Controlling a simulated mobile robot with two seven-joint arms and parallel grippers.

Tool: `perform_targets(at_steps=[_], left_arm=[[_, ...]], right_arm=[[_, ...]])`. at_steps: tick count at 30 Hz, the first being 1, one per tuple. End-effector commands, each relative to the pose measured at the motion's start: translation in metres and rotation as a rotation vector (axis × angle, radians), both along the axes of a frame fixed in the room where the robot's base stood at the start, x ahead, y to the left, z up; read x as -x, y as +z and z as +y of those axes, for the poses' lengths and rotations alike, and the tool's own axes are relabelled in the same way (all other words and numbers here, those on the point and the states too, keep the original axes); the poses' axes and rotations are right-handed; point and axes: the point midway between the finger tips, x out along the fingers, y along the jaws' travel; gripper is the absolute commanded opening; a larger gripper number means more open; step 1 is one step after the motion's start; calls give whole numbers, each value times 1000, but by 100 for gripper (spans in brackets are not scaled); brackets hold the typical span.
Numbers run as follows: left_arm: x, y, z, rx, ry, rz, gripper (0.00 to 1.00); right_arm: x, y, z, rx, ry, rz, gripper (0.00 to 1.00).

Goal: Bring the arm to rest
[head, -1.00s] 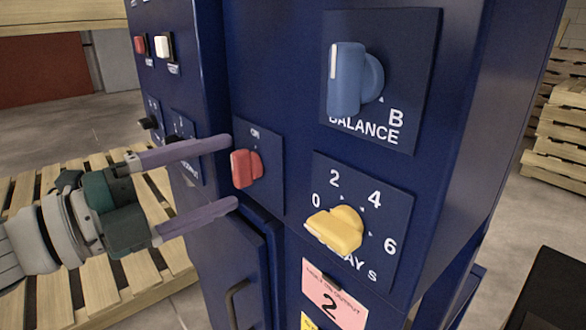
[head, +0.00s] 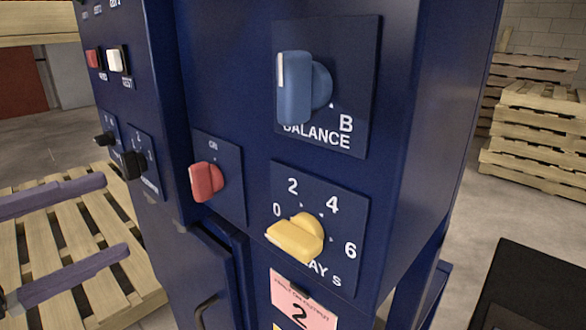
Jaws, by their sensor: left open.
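My left gripper (head: 115,219) is at the left edge of the head view. Its two purple-grey fingers are spread apart with nothing between them. It is clear of the dark blue cabinet (head: 228,60), to the left of the red knob (head: 206,181). The blue BALANCE knob (head: 296,88) has its white mark near the top. The yellow delay knob (head: 297,238) points to the lower left, below the 0. The left gripper's body is cut off by the frame. My right gripper is not in view.
Black knobs (head: 134,164) and red (head: 94,59) and white (head: 118,59) buttons are on the cabinet's left part. A pink note (head: 302,303) is below the yellow knob. A wooden pallet (head: 110,225) lies lower left. Stacked pallets (head: 540,130) stand at right, with open floor before them.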

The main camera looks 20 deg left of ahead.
Motion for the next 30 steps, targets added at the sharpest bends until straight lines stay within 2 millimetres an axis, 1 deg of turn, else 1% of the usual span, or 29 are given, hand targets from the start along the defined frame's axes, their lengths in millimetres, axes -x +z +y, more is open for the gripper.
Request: perform_targets(at_steps=[2,5,8,12,14,16,17,20,23,24,26,30], left_arm=[[0,0,0,1,1,0,90],[-4,6,2,23,32,10,90],[-14,19,8,103,136,51,90],[-26,35,21,325,385,185,90],[-26,37,23,438,498,267,90],[-20,35,21,566,623,376,90],[-16,34,18,622,672,428,90],[2,29,1,785,823,615,90],[28,27,-25,909,945,810,90],[39,28,-37,947,986,885,90],[57,30,-54,990,1040,996,90],[99,47,-95,1043,1140,1247,90]], right_arm=[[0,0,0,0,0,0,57],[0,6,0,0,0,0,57],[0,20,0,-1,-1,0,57],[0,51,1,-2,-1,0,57],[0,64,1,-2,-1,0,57],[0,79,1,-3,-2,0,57],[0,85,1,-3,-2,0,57],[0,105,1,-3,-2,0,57],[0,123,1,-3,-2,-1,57],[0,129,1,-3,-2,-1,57],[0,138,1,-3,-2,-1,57],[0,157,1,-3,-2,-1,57]])
